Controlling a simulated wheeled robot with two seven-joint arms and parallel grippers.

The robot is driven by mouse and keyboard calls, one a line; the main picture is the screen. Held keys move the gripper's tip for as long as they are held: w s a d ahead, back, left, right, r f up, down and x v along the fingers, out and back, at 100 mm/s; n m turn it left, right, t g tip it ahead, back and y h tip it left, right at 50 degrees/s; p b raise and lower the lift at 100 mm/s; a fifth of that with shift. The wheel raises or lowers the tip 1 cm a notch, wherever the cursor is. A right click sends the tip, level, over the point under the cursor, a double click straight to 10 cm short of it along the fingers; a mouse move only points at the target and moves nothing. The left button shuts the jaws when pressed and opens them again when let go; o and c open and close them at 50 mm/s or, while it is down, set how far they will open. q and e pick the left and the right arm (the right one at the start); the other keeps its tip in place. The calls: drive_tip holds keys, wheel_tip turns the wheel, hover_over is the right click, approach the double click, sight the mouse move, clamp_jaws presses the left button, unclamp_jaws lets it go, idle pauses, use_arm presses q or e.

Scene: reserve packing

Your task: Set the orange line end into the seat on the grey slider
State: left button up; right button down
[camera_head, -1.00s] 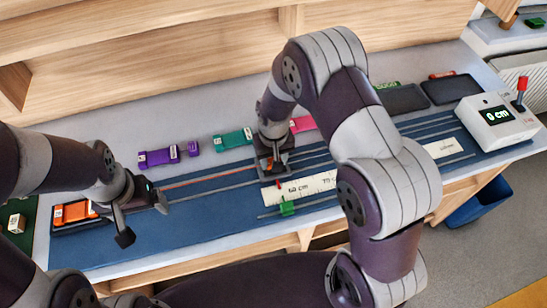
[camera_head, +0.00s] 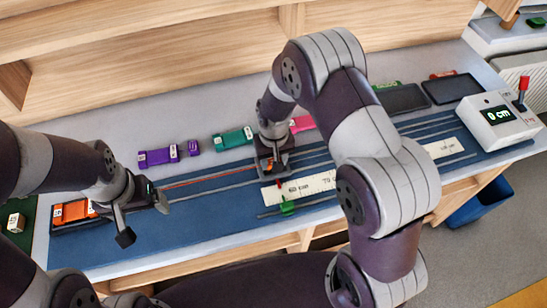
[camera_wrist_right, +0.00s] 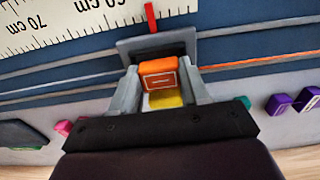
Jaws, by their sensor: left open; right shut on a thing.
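The orange line end (camera_wrist_right: 160,75) is a small orange block between the fingers of my right gripper (camera_wrist_right: 161,84). The gripper is shut on it. The grey slider (camera_wrist_right: 127,46) is right at the held block, with a red pointer (camera_wrist_right: 151,17) towards the ruler. I cannot tell whether the block touches its seat. In the head view my right gripper (camera_head: 272,150) hides most of the slider. The thin orange line (camera_head: 207,178) runs left towards an orange case (camera_head: 73,211). My left gripper (camera_head: 144,220) is open and empty beside that case.
A white ruler (camera_head: 325,183) with a green marker (camera_head: 287,207) lies in front of the slider. Purple (camera_head: 157,157) and teal (camera_head: 233,138) pieces stand behind the rails. A white box reading 0 cm (camera_head: 498,122) stands at the right. My right arm covers the middle.

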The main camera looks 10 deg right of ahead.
drive_tip(key=shift+c, duration=2.4)
unclamp_jaws()
